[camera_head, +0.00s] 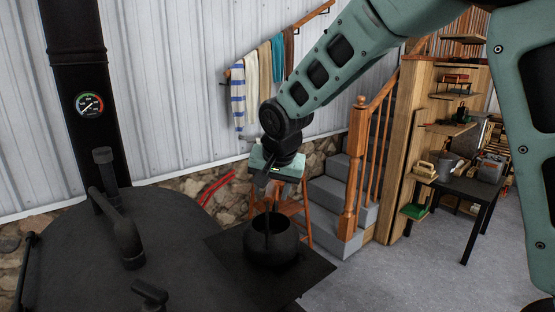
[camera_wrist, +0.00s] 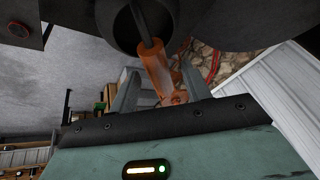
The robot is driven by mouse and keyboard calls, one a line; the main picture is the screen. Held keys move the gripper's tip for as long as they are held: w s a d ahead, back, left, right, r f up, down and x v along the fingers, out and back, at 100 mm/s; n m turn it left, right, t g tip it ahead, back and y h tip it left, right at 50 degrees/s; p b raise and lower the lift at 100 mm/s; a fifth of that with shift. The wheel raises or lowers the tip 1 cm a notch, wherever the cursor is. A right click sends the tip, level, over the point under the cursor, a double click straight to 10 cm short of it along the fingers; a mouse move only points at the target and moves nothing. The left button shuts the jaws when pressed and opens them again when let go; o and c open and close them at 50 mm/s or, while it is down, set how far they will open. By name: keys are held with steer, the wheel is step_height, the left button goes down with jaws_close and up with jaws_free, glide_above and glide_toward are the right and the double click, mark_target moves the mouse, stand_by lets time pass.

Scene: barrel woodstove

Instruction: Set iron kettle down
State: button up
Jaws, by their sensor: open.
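The black iron kettle (camera_head: 277,249) stands upright on a dark square shelf (camera_head: 318,268) beside the barrel stove (camera_head: 75,245). Its thin handle rises toward my gripper (camera_head: 268,183), which is above the kettle. In the wrist view, the round dark kettle (camera_wrist: 113,24) is at the top. A thin dark bar, seemingly the handle, reaches down toward my gripper (camera_wrist: 160,88). The two fingers are apart, with a gap between them. I cannot tell whether the handle lies between the fingers or just beyond them.
A black stovepipe (camera_head: 78,60) and a curved handle on the stove top stand at left. A wooden stool (camera_head: 292,208) is behind the kettle, near the stairs (camera_head: 335,200). A dark table (camera_head: 462,190) holds several items at right. Grey floor is open there.

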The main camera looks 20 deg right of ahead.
steer(key=b+v, duration=0.3)
steer(key=v, duration=1.2)
steer(key=shift+r+b, duration=0.3)
steer(key=shift+r, duration=0.1)
steer(key=s+a+f+n+g+b, duration=0.1)
steer(key=s+a+f+n, duration=0.15)
steer(key=s+f, duration=0.3)
steer(key=s+a+f+n+g+y+b, duration=0.1)
steer(key=s+a+f+n, duration=0.1)
steer(key=s+f+n, duration=0.3)
steer(key=s+a+f+n+g+b, duration=0.1)
steer(key=s+a+f, duration=0.25)
steer(key=f, duration=0.35)
steer(key=s+d+f+n+g+b, duration=0.1)
steer(key=s+f+n+g, duration=0.1)
steer(key=s+f+n, duration=0.3)
steer(key=s+f, duration=0.4)
steer(key=s, duration=0.3)
steer(key=shift+s+d+f, duration=0.25)
steer(key=shift+s+d, duration=0.15)
